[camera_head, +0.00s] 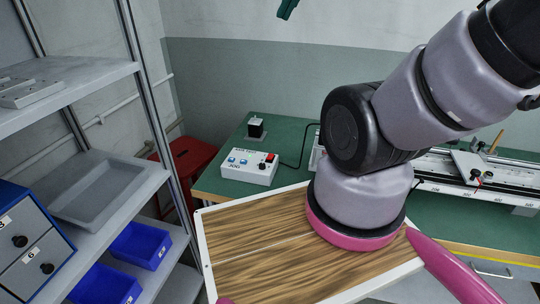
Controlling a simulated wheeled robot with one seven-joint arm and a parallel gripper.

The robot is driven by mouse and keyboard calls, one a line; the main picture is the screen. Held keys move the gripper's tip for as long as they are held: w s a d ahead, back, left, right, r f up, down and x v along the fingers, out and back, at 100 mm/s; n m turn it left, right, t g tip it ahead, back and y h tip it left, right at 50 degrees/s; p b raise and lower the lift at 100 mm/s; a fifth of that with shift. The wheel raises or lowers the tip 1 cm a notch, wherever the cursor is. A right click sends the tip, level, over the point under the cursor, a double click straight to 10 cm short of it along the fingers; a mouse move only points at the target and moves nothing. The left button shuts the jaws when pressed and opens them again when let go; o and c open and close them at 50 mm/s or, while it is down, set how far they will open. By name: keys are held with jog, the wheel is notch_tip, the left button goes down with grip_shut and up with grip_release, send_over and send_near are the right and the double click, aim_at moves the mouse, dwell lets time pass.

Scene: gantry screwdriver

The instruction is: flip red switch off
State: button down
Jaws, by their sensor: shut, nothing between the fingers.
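A white control box (249,167) stands on the green table, left of my arm. It has a red switch (270,157) at its upper right, two blue buttons and a dark round part on its front. The switch is small here, and I cannot tell which way it is set. My arm rises from the lower middle and leaves the picture at the upper right.
The green table (225,185) holds a small black-and-white device (256,128) behind the box and a long rail unit (480,175) at right. A dark green object (287,9) hangs at the top. A red stool (187,158) and grey shelves with blue bins (140,245) stand left.

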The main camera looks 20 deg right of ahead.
jog(key=w+d+f+g, duration=0.1)
jog(key=w+f+g, duration=0.2)
jog(key=w, duration=0.6)
jog(key=m+g, duration=0.2)
jog(key=g, duration=0.2)
send_over(270, 157)
jog(key=w, duration=0.2)
notch_tip(270, 157, down, 19)
jog(key=w+d+f+m+g, duration=0.1)
jog(key=w+d+f+g, duration=0.1)
jog(key=f, duration=1.1)
jog(key=shift+w+d+f+g, duration=0.15)
jog(key=shift+d+f+g, duration=0.1)
jog(key=shift+d+g, duration=0.3)
jog(key=shift+f, duration=0.1)
jog(key=x, duration=1.3)
jog(key=shift+f, duration=0.4)
